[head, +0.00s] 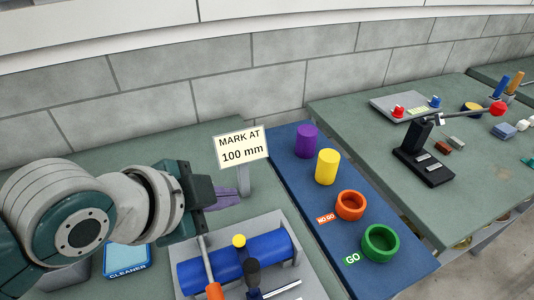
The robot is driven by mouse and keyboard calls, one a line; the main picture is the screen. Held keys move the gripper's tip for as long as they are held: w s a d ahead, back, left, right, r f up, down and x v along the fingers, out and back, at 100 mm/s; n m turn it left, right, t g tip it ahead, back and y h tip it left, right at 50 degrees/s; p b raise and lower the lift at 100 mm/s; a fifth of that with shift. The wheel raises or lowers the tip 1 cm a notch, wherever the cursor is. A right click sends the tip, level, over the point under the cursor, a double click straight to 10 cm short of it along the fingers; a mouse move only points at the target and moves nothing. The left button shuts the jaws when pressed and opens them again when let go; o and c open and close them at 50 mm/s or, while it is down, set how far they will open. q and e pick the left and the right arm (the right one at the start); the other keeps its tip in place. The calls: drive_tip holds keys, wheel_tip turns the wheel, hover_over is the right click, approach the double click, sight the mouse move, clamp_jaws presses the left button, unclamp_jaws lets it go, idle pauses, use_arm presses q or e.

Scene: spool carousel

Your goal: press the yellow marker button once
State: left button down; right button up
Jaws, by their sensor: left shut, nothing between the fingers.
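A small yellow round button (239,241) sits at the top of a blue cylinder (205,268) that lies in a grey fixture (283,224) in the lower middle of the head view. My left gripper (232,197) comes in from the left, shut and empty. Its fingertips appear behind the yellow button in the picture and apart from it. I cannot tell their exact height over the table. My right gripper is not in view.
A "MARK AT 100 mm" sign (242,148) stands right behind the left fingertips. An orange-handled tool (214,290) and a black-handled tool (252,272) are close to the button. A blue mat (302,187) holds purple and yellow cylinders and orange and green rings.

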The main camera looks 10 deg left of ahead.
sight(239, 241)
use_arm(q)
wheel_tip(239, 241, down, 8)
drive_tip(key=b, duration=0.8)
drive_tip(key=shift+f, duration=0.4)
idle(1.3)
drive_tip(key=shift+f+b, duration=0.35)
drive_tip(key=shift+f, duration=0.05)
drive_tip(key=shift+f+b, duration=0.35)
drive_tip(key=shift+f, duration=0.2)
idle(0.7)
drive_tip(key=shift+r, duration=0.1)
drive_tip(key=shift+r+p, duration=0.9)
drive_tip(key=shift+p, duration=0.25)
